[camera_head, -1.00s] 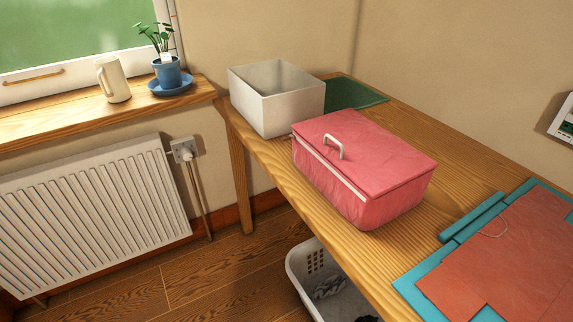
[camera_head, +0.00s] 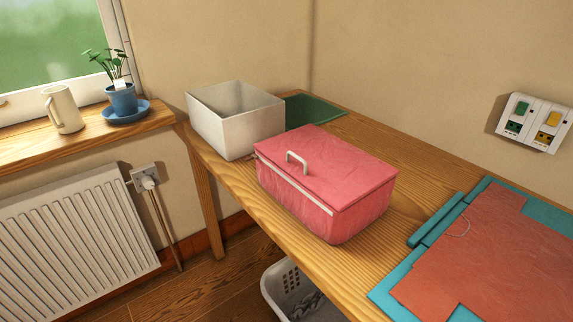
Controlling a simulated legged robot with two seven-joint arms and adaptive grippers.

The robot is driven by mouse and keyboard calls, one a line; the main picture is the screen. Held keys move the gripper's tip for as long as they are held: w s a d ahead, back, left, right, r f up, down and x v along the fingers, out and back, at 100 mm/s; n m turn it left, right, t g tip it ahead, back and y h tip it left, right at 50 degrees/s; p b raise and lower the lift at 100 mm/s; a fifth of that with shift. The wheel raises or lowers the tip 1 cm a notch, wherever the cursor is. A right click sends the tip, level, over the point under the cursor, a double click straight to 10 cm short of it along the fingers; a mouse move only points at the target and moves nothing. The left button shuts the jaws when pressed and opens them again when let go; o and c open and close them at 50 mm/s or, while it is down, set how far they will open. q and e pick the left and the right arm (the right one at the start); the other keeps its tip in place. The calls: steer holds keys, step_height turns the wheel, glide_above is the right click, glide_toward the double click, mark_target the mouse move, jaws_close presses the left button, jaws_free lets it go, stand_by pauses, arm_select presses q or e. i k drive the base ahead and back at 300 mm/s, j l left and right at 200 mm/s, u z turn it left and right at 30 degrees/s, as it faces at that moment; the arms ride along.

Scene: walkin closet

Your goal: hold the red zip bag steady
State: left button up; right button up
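The red zip bag (camera_head: 335,165) sits upright on the wooden table, in the middle of the head view. It is box-shaped with a flat top, and the top looks closed. A pale zip strip (camera_head: 296,188) runs along its upper left edge. A small whitish handle (camera_head: 297,161) stands up on the top near that edge. Neither of my grippers is in view, and nothing touches the bag from above.
An open white box (camera_head: 236,118) stands behind the bag, with a green mat (camera_head: 314,112) beside it. A teal board with red sheets (camera_head: 475,255) lies at the right. A white basket (camera_head: 283,290) is below the table's front edge. Bare wood surrounds the bag's right side.

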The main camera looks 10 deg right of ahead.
mark_target(253, 156)
steer(key=i+j+z, duration=0.25)
steer(key=j, duration=0.35)
steer(key=i+j+z, duration=0.1)
steer(key=i+j, duration=0.15)
steer(key=i+j+z, duration=0.15)
steer(key=j, duration=0.25)
